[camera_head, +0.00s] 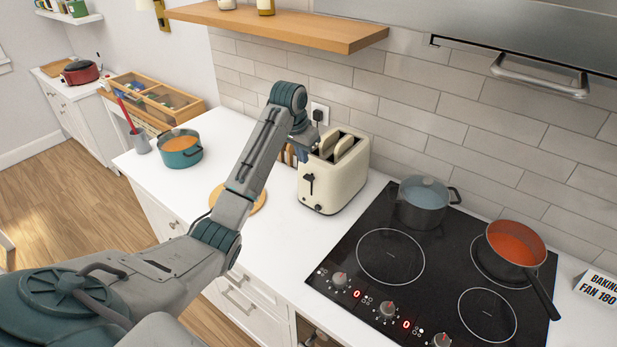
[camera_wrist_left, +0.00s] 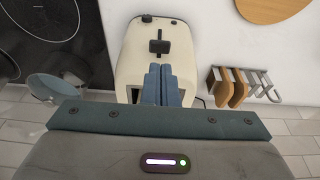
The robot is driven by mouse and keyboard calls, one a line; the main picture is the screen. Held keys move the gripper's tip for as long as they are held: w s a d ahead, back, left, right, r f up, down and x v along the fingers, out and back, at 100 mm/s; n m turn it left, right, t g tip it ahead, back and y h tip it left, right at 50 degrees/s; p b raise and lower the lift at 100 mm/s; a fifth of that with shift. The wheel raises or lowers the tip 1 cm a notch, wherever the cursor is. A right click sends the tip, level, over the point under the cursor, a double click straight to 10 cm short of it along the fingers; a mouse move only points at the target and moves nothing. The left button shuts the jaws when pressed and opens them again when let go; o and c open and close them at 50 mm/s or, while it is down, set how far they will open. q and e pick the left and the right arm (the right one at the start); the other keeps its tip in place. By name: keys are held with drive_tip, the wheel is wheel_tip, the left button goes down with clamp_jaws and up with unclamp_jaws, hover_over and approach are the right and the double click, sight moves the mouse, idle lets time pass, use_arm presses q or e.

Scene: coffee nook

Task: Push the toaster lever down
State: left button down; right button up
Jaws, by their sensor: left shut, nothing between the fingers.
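The cream toaster (camera_head: 345,182) stands on the white counter with two slices of bread showing in its top slots. Its black lever (camera_head: 309,184) is on the front face, near the upper part of a vertical slot. My left gripper (camera_head: 301,152) is at the toaster's upper front left, above the lever. In the left wrist view the blue fingers (camera_wrist_left: 160,70) are shut together and empty. They point toward the lever (camera_wrist_left: 159,44), with a small gap showing between them in that view. The toaster body (camera_wrist_left: 183,55) lies behind and around the fingers. My right gripper is not in view.
The black hob (camera_head: 390,285) is right of the toaster, with a grey pot (camera_head: 423,205) and an orange-lined pan (camera_head: 515,250). A teal pot (camera_head: 180,150) stands farther left.

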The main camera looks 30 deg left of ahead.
sight(308, 177)
use_arm(q)
drive_tip(key=shift+x, duration=3.3)
drive_tip(key=s+x, duration=0.1)
drive_tip(key=x, duration=0.5)
drive_tip(key=shift+s+f+b, duration=0.25)
drive_tip(key=shift+f+b, duration=0.1)
drive_tip(key=shift+b, duration=0.05)
drive_tip(key=s, duration=0.1)
drive_tip(key=s+r, duration=0.1)
drive_tip(key=s, duration=0.1)
drive_tip(key=shift+a+p, duration=0.2)
drive_tip(key=shift+p, duration=0.2)
